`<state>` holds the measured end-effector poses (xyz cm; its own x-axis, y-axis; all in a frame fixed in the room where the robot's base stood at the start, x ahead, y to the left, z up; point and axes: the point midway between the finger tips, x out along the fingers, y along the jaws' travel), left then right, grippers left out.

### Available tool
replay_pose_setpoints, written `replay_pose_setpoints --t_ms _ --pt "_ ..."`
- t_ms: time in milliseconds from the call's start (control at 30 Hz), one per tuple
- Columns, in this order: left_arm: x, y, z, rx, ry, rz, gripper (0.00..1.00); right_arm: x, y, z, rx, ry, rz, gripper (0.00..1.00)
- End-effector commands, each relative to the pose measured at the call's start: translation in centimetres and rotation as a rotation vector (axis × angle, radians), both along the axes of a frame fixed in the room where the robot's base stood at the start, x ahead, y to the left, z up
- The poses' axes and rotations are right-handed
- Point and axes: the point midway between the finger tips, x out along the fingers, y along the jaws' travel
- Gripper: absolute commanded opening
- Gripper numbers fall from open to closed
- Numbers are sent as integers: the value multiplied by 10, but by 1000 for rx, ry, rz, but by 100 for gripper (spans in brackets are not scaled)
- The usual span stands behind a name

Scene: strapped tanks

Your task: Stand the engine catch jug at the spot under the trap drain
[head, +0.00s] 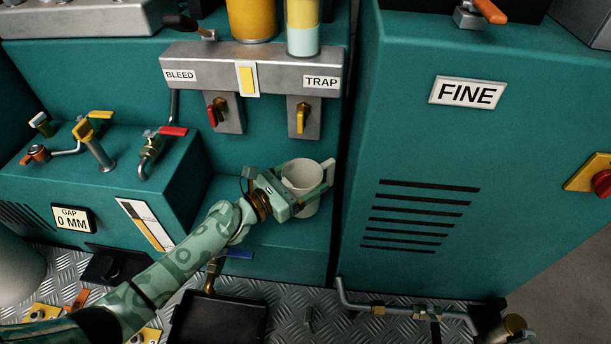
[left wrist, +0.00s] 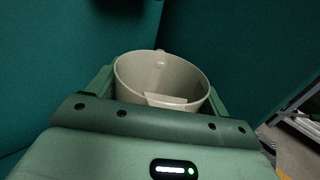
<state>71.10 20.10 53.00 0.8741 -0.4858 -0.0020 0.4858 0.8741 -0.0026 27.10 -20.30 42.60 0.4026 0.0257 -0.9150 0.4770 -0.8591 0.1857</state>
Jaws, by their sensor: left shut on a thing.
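The cream jug (head: 301,174) is at the ledge below the TRAP drain valve (head: 301,116), open top up. My left gripper (head: 306,192) is shut on it from the front left, with a finger on each side. In the left wrist view the jug (left wrist: 150,75) stands between the two fingers, its open rim facing up and its inside showing. Its base is mostly hidden behind the gripper, so I cannot tell whether it touches the ledge. My right gripper is not in view.
The ledge (head: 285,240) sits between the left teal box and the tall FINE cabinet (head: 420,150), whose side is close to the jug's right. The BLEED valve (head: 217,112) hangs to the left. A black tray (head: 215,318) lies on the floor plate below.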

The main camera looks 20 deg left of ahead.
Motion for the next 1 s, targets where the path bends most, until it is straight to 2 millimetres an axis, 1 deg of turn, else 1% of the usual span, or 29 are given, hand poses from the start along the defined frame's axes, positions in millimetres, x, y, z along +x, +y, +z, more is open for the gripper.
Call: replay_pose_setpoints --t_ms 267,767,800,833,867,1000 --pt "0 0 0 0 -2 0 45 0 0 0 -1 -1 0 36" --pt "0 0 -10 1 -3 -1 45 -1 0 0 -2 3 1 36" --pt "0 0 -10 2 -3 -1 90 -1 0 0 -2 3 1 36" --pt "0 0 -10 2 -3 -1 98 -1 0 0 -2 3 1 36" --pt "0 0 -10 2 -3 -1 100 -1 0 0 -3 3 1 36" --pt "0 0 -10 2 -2 -1 100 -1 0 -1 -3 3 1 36"
